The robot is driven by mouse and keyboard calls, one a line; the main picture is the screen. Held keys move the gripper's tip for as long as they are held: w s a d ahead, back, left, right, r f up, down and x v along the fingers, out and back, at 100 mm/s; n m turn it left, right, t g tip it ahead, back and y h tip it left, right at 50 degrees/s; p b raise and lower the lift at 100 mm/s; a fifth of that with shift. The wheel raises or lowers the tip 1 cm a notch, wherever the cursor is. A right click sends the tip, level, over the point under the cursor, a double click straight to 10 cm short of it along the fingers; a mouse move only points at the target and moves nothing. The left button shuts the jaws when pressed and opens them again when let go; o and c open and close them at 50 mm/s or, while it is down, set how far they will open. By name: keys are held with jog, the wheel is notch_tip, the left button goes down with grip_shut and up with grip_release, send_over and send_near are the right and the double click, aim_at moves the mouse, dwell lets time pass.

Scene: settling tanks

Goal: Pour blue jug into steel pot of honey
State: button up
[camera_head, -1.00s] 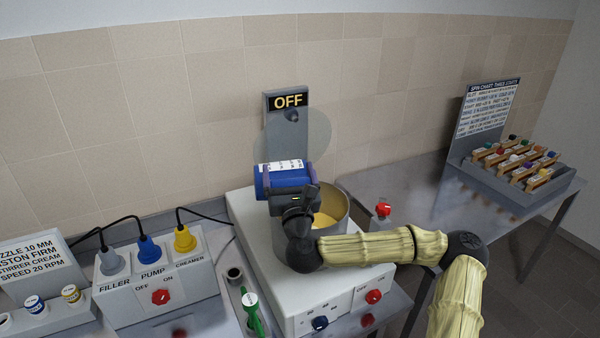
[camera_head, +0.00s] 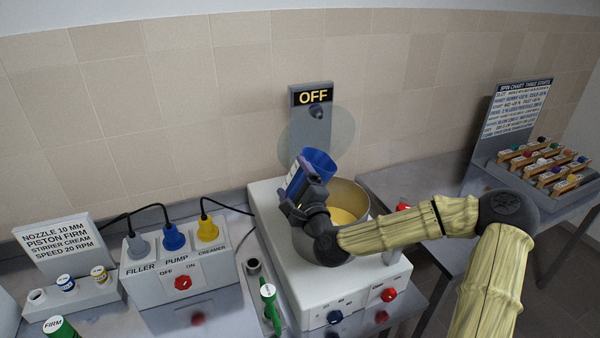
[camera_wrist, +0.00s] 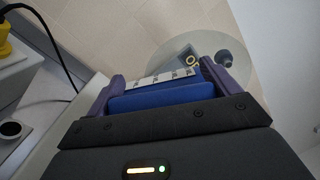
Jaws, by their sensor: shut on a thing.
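The blue jug (camera_head: 318,163) is held in my gripper (camera_head: 299,187) above the left back rim of the steel pot. It is tilted, with its open top facing up and to the right in the head view. The wrist view shows the jug (camera_wrist: 165,96) between both fingers, with a white label strip on it. The steel pot (camera_head: 358,190) stands on a white machine and holds yellow honey (camera_head: 342,216). My wrist hides the pot's left side. I see no stream between jug and pot.
A grey post with an OFF sign (camera_head: 314,97) and a translucent disc stand behind the pot. A control box (camera_head: 180,268) with FILLER, PUMP and CREAMER plugs is at left. A green-handled tool (camera_head: 270,305) lies beside the machine. A rack of vials (camera_head: 545,165) stands far right.

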jog(key=r+n+p, duration=0.1)
jog(key=a+r+n+g+p, duration=0.1)
jog(key=n+p, duration=0.1)
jog(key=r+n+p, duration=0.2)
jog(key=shift+a+g, duration=0.25)
jog(key=shift+g, duration=0.15)
dwell(0.5)
dwell(0.5)
